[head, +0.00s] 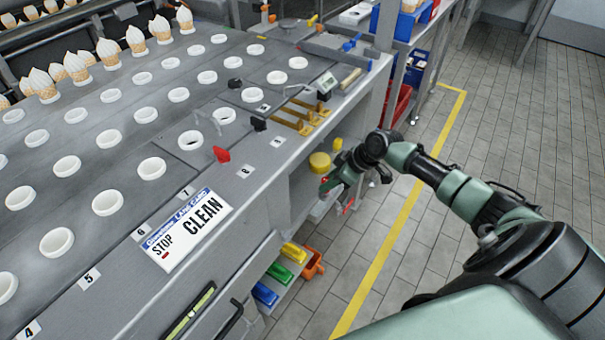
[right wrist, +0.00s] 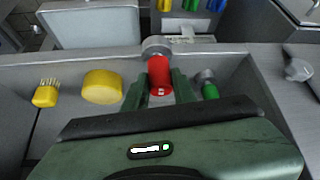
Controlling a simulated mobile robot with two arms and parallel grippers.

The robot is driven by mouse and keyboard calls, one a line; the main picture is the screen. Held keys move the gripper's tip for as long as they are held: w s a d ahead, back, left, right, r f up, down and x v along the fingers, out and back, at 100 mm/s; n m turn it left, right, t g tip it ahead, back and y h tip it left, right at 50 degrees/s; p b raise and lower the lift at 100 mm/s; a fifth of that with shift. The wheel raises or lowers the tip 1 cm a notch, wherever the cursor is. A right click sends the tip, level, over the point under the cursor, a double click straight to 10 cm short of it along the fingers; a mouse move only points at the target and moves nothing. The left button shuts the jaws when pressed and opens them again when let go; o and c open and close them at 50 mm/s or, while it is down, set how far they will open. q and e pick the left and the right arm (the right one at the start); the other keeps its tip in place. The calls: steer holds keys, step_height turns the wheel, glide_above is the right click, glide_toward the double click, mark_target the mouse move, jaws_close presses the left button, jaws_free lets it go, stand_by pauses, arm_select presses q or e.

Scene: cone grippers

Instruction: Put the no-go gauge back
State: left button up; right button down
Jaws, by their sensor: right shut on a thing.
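The no-go gauge (right wrist: 160,77) has a red grip and a grey metal end, and stands out in the right wrist view between my right gripper's fingers (right wrist: 160,88). My right gripper is shut on its red grip, over a grey shelf or tray. In the head view my right gripper (head: 330,184) is at the open side of the counter, with only a speck of red showing there. A green-handled gauge (right wrist: 209,88) with a grey end lies just to the right of it. Whether the red gauge touches the surface beneath I cannot tell. My left gripper is not in view.
A yellow round thing (right wrist: 102,86) and a yellow brush (right wrist: 46,93) lie left of the gauge on the same shelf (right wrist: 245,82). A raised grey rim bounds the shelf. Coloured bins (head: 280,271) stand lower down.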

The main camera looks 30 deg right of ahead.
steer(key=w+a, duration=0.1)
steer(key=w, duration=0.1)
steer(key=w+a, duration=0.3)
steer(key=w, duration=0.2)
steer(key=shift+a+r, duration=0.1)
steer(key=shift+a, duration=0.2)
steer(key=shift+f+p, duration=0.2)
steer(key=shift+p, duration=0.2)
steer(key=c, duration=1.1)
jaws_free()
steer(key=shift+f, duration=0.1)
steer(key=shift+c, duration=0.2)
steer(key=shift+s+d+r, duration=0.2)
steer(key=shift+r, duration=0.2)
steer(key=s+d+r+b, duration=0.1)
steer(key=s+d+r, duration=0.1)
steer(key=s+d, duration=0.5)
steer(key=s, duration=0.4)
